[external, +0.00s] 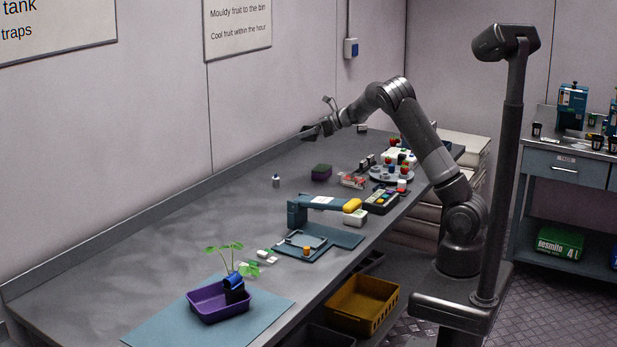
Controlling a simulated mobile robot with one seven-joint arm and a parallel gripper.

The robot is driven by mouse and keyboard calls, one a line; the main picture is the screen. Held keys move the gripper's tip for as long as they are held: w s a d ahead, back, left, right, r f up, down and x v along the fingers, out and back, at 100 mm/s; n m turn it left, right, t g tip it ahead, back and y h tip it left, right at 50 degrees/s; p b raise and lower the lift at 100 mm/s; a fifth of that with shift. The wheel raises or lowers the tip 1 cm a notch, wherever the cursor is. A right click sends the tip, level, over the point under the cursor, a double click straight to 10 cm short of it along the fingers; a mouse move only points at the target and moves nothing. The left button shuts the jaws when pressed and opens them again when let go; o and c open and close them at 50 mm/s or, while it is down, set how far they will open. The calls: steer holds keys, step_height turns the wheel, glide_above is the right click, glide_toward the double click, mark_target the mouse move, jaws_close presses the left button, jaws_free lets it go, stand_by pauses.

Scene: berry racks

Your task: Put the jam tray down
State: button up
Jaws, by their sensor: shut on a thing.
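My gripper (314,130) is at the far end of the bench, raised above its surface near the back wall. It is shut on a small dark thing at its fingertips, which I take to be the jam tray (307,132). The thing is small and dark in this view, so its shape and contents cannot be made out. It looks clear of the bench top, with no contact visible.
A dark purple block (321,172) and a small bottle (276,181) stand on the bench. A teal stand (297,213) and purple basket (205,310) are nearer. The left bench surface is mostly clear.

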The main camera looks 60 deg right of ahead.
steer(key=d+f+n+g+y, duration=0.1)
steer(key=d+f+n+y, duration=0.2)
steer(key=d, duration=1.1)
steer(key=s+d+f+n+g+y, duration=0.1)
steer(key=s+d+f, duration=0.1)
steer(key=s+d, duration=0.4)
steer(key=s+d+f+n+g+y, duration=0.1)
steer(key=s+d+f, duration=0.2)
steer(key=s+d, duration=0.35)
glide_above(336, 166)
step_height(336, 166, down, 6)
steer(key=shift+d+f, duration=0.1)
steer(key=shift+f, duration=2)
steer(key=shift+f, duration=0.1)
steer(key=o, duration=0.8)
steer(key=shift+f, duration=0.1)
